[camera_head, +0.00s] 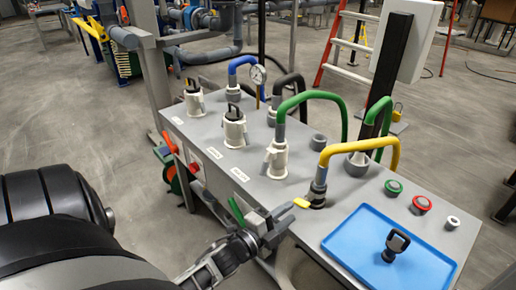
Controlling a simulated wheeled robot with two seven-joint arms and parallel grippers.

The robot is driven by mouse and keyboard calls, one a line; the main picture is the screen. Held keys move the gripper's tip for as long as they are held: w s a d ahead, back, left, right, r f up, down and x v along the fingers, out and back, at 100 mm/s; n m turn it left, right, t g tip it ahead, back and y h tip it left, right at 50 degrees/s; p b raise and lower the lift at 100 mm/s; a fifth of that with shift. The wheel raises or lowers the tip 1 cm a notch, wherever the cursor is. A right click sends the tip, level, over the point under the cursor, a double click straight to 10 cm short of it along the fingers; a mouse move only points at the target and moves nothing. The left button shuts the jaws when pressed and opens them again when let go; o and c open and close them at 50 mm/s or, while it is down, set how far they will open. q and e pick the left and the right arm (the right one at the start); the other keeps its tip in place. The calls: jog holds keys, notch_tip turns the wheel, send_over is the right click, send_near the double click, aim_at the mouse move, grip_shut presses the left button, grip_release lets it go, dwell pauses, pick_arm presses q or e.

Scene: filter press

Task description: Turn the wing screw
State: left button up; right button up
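A black loop-handled screw (395,245), which looks like a wing screw, lies on the blue tray (345,246) at the right. My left gripper (284,222) is at the table's front edge, left of the tray. Its grey fingers point right, look apart, and hold nothing that I can see. My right gripper is out of view.
Green (315,96), yellow (362,146) and blue hoses arch above the grey table (310,226). A green lever (237,211) shows beside my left gripper. Green and red buttons (421,203) lie behind the tray. A white panel (412,26) on a black post stands at the back.

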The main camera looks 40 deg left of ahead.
pick_arm(q)
jog(key=s, duration=1.1)
jog(key=shift+s+a+b, duration=0.2)
jog(key=shift+a+b, duration=0.1)
jog(key=shift+a, duration=0.15)
